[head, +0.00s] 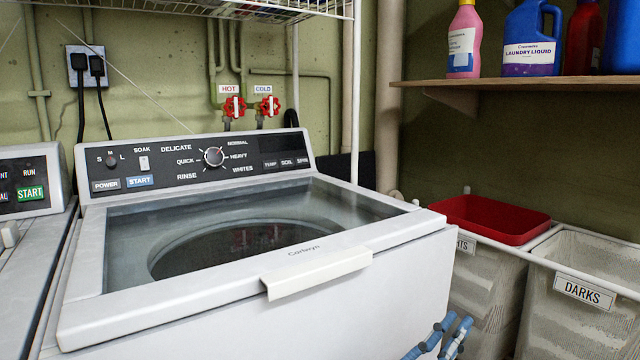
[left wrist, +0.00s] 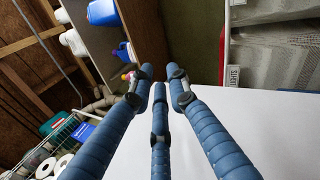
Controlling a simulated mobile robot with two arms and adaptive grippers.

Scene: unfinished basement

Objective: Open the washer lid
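The white washer (head: 400,285) stands in the middle of the head view. Its lid (head: 190,292) lies flat and closed, with a large glass window showing the round drum below. A pale handle (head: 318,273) sticks out at the lid's front edge. My left gripper (head: 440,337) is at the bottom right of the head view, below and right of the handle and apart from it. Its blue fingers (left wrist: 160,80) also show in the left wrist view, with gaps between the tips and nothing held. A plain white washer panel (left wrist: 245,125) lies beyond them. My right gripper is not in view.
A second machine (head: 25,190) stands close on the left. On the right are laundry bins, one labelled DARKS (head: 585,290), and a red tray (head: 490,218). A wooden shelf (head: 530,82) with bottles is above them. A wire rack (head: 250,10) hangs over the washer.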

